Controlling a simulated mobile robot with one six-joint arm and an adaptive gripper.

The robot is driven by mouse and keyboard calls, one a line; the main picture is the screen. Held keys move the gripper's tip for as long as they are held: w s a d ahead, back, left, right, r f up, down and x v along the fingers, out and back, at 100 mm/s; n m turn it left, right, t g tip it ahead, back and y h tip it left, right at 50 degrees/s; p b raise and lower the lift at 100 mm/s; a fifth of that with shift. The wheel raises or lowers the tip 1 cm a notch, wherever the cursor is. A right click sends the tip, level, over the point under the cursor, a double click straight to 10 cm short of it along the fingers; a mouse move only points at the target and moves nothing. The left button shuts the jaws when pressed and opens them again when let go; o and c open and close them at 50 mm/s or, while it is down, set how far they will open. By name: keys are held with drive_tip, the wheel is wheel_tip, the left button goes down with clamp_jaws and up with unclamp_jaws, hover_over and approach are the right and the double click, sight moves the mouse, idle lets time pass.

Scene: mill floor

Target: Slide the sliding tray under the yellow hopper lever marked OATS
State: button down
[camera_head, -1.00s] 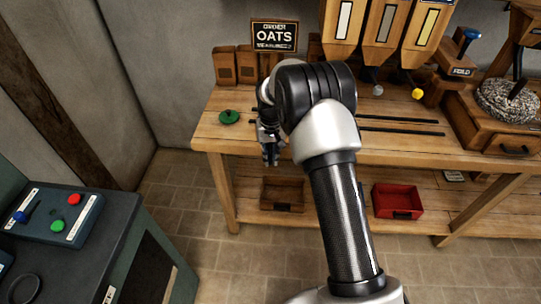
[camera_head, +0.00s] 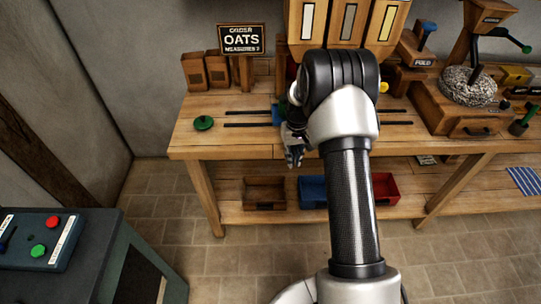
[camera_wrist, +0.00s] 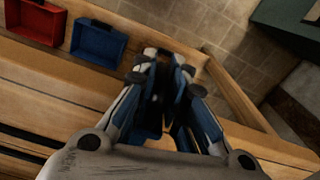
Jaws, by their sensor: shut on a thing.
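The sliding tray shows as a small blue piece (camera_head: 278,115) at the dark rails on the bench, mostly hidden by my arm. My gripper (camera_head: 294,157) is at the bench's front edge just in front of it, fingers angled down. In the wrist view my gripper (camera_wrist: 165,75) is closed on the tray; its grip point is hard to make out. The yellow lever (camera_head: 383,87) hangs under the right-hand hopper (camera_head: 388,20), to the right of my gripper. The lever's marking cannot be read. The OATS order sign (camera_head: 241,39) stands at the back.
A green knob (camera_head: 203,123) sits at the left of the bench (camera_head: 195,147). On the lower shelf are brown, blue (camera_head: 312,190) and red (camera_head: 385,188) bins. A control panel (camera_head: 40,240) is at the left.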

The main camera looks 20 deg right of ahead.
drive_tip(key=s+d, duration=0.4)
drive_tip(key=d, duration=0.9)
drive_tip(key=s+d+p, duration=0.1)
drive_tip(key=s+d, duration=0.3)
drive_tip(key=d, duration=0.9)
drive_tip(key=shift+s, duration=0.25)
drive_tip(key=c, duration=1.6)
unclamp_jaws()
drive_tip(key=shift+c, duration=0.2)
drive_tip(key=shift+r, duration=0.1)
wheel_tip(320, 180, up, 12)
drive_tip(key=shift+w, duration=0.1)
